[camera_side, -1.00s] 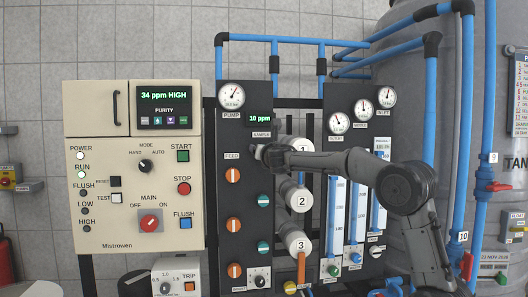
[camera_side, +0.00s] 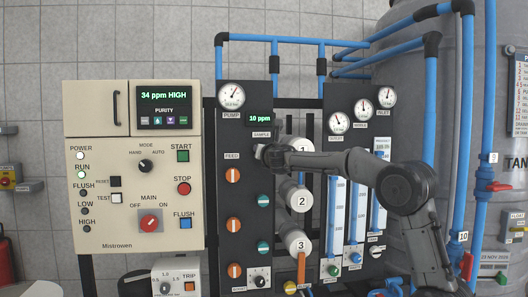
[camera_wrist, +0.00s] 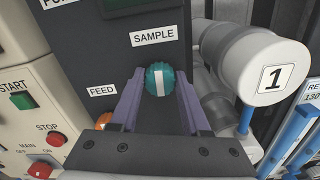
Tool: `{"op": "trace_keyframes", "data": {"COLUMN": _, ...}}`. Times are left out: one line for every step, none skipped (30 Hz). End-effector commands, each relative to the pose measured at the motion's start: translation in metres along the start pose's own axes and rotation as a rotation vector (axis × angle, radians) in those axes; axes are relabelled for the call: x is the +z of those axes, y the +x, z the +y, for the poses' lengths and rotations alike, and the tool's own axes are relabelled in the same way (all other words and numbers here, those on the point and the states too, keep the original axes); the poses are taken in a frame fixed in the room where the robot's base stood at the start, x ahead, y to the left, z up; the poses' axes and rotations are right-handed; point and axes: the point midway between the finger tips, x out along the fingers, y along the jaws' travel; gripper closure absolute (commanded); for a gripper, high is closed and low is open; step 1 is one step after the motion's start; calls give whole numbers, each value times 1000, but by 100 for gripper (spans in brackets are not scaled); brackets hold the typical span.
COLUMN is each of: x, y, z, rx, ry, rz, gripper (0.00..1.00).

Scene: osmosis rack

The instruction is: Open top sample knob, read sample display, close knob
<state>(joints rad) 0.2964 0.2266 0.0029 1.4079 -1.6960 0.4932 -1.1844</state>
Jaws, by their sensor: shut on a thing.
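The top sample knob is a round teal knob (camera_wrist: 160,82) with a white stripe, just under the SAMPLE label (camera_wrist: 154,36) in the wrist view. The stripe stands nearly upright in that picture. My gripper (camera_wrist: 160,92) has its two purple fingers on either side of the knob and is shut on it. In the side view my gripper (camera_side: 266,155) is against the dark panel and hides the knob. The small sample display (camera_side: 260,118) above the SAMPLE label is lit green and appears to read 10 ppm. In the wrist view only the display's lower edge shows.
The white housing marked 1 (camera_wrist: 262,72) is close to the right of my gripper. An orange feed knob (camera_side: 233,174) and teal knobs (camera_side: 263,201) are lower on the panel. The cream control cabinet (camera_side: 120,235) stands left, its display (camera_side: 164,96) reading 34 ppm HIGH.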

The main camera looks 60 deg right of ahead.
Motion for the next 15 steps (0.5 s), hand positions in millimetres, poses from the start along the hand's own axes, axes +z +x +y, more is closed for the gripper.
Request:
{"op": "trace_keyframes", "data": {"x": -1, "y": 0, "z": 0, "rx": 1, "ry": 20, "rz": 1, "gripper": 100}}
{"op": "trace_keyframes", "data": {"x": -1, "y": 0, "z": 0, "rx": 1, "ry": 36, "rz": 1, "gripper": 100}}
{"op": "trace_keyframes", "data": {"x": -1, "y": 0, "z": 0, "rx": 1, "ry": 58, "rz": 2, "gripper": 100}}
{"op": "trace_keyframes", "data": {"x": -1, "y": 0, "z": 0, "rx": 1, "ry": 78, "rz": 2, "gripper": 100}}
{"op": "trace_keyframes", "data": {"x": -1, "y": 0, "z": 0, "rx": 1, "ry": 99, "rz": 1, "gripper": 100}}
{"op": "trace_keyframes", "data": {"x": 0, "y": 0, "z": 0, "rx": 1, "ry": 129, "rz": 1, "gripper": 100}}
{"op": "trace_keyframes", "data": {"x": 0, "y": 0, "z": 0, "rx": 1, "ry": 153, "rz": 1, "gripper": 100}}
{"op": "trace_keyframes", "data": {"x": 0, "y": 0, "z": 0, "rx": 1, "ry": 179, "rz": 1, "gripper": 100}}
{"op": "trace_keyframes", "data": {"x": -1, "y": 0, "z": 0, "rx": 1, "ry": 214, "rz": 2, "gripper": 100}}
{"op": "trace_keyframes", "data": {"x": -1, "y": 0, "z": 0, "rx": 1, "ry": 242, "rz": 2, "gripper": 100}}
{"op": "trace_keyframes", "data": {"x": -1, "y": 0, "z": 0, "rx": 0, "ry": 270, "rz": 2, "gripper": 100}}
{"op": "trace_keyframes", "data": {"x": -1, "y": 0, "z": -1, "rx": 0, "ry": 309, "rz": 2, "gripper": 100}}
{"op": "trace_keyframes", "data": {"x": 0, "y": 0, "z": -1, "rx": 1, "ry": 338, "rz": 1, "gripper": 100}}
{"op": "trace_keyframes", "data": {"x": 0, "y": 0, "z": -1, "rx": 1, "ry": 367, "rz": 1, "gripper": 100}}
{"op": "trace_keyframes", "data": {"x": -1, "y": 0, "z": -1, "rx": 0, "ry": 405, "rz": 2, "gripper": 100}}
